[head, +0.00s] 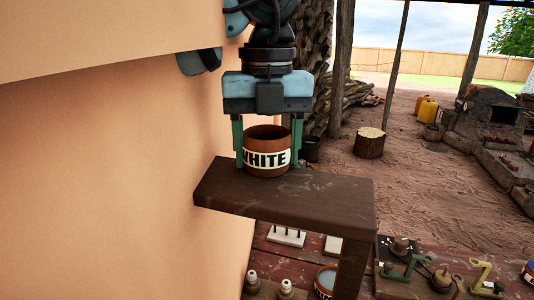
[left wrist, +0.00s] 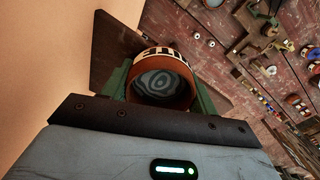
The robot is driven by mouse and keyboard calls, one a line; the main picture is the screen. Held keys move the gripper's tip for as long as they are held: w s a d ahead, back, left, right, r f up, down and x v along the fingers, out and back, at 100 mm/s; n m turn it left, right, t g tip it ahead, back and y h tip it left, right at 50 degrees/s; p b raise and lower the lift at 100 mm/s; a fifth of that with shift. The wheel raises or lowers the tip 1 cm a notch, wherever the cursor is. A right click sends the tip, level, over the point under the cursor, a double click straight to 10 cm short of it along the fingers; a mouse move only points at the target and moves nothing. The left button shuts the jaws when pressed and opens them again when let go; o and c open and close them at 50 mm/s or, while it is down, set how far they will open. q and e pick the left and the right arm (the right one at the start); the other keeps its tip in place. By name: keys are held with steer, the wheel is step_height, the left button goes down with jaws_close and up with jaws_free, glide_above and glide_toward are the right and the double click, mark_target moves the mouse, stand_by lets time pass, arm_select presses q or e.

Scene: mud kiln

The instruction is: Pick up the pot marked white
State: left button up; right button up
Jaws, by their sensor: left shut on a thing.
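The pot marked WHITE (head: 266,152) is a small terracotta pot with a white label band and black letters. It sits upright at or just above the dark wooden shelf (head: 310,198) by the wall; I cannot tell if it touches. My left gripper (head: 267,150) comes from above, with its green fingers on either side of the pot, shut on it. In the left wrist view the pot (left wrist: 162,78) is between the two fingers, and I see swirled grey inside it. My right gripper is not in view.
A plain tan wall (head: 110,170) stands close on the left. A tree stump (head: 369,143) and a stacked woodpile stand behind.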

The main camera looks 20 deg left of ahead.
arm_select(q)
steer(key=shift+r, duration=0.15)
steer(key=shift+r, duration=0.6)
step_height(320, 180, up, 2)
steer(key=shift+r, duration=0.1)
steer(key=s+d+r, duration=0.1)
steer(key=s+d, duration=1)
steer(key=s, duration=0.1)
steer(key=shift+r, duration=0.15)
steer(key=shift+w+a, duration=0.1)
steer(key=shift+a, duration=0.05)
